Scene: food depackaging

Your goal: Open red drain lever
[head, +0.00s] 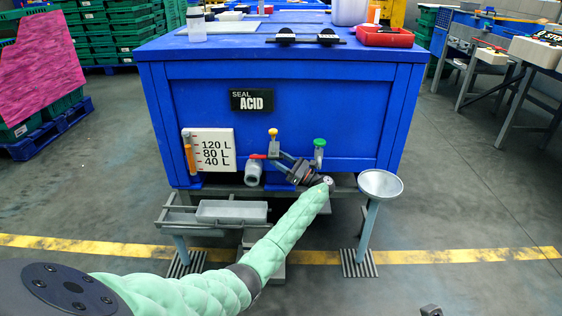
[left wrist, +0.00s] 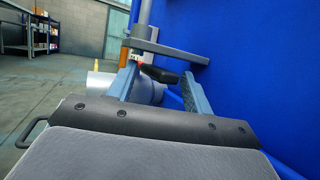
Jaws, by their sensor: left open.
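The red drain lever (head: 257,156) sits on top of the grey drain pipe (head: 253,174), low on the front of the blue tank (head: 330,125). My left gripper (head: 277,162) is open just right of the lever, its fingers pointing left toward it. In the left wrist view the two fingers (left wrist: 158,86) stand apart, with a dark handle-like piece (left wrist: 160,74) showing between them and a small red patch beside it. I cannot tell whether either finger touches the lever. The pipe also shows there (left wrist: 100,85), partly hidden. A small dark part at the head view's bottom edge may be my right gripper (head: 432,311).
A yellow-topped valve (head: 273,133) and a green-topped valve (head: 319,143) stand close to my left gripper. A metal dish on a stand (head: 380,184) is to the right. A grey tray (head: 232,212) lies below the pipe. The floor at right is clear.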

